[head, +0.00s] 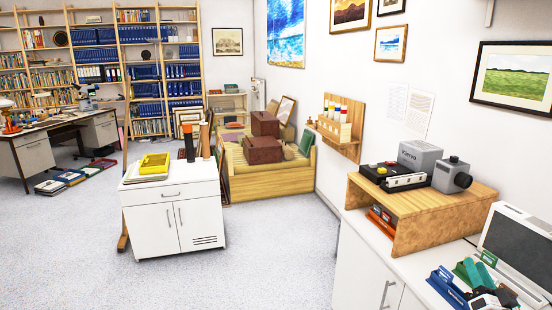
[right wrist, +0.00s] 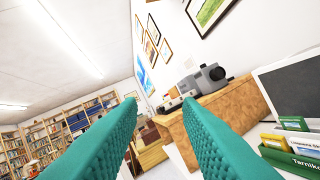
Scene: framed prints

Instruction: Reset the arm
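My right gripper (head: 478,270) is at the lower right of the head view, over the white counter. Its two teal fingers also show large in the right wrist view (right wrist: 161,112). They stand apart with nothing between them. My left gripper is not in the head view.
Close by stand a blue box (head: 447,287), a grey-screened device (head: 520,246) and a wooden riser (head: 420,215) bearing a grey projector (head: 452,175). A white cabinet (head: 174,212) stands on the carpet at centre left. Open carpet lies in front and left. Framed prints hang on the right wall.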

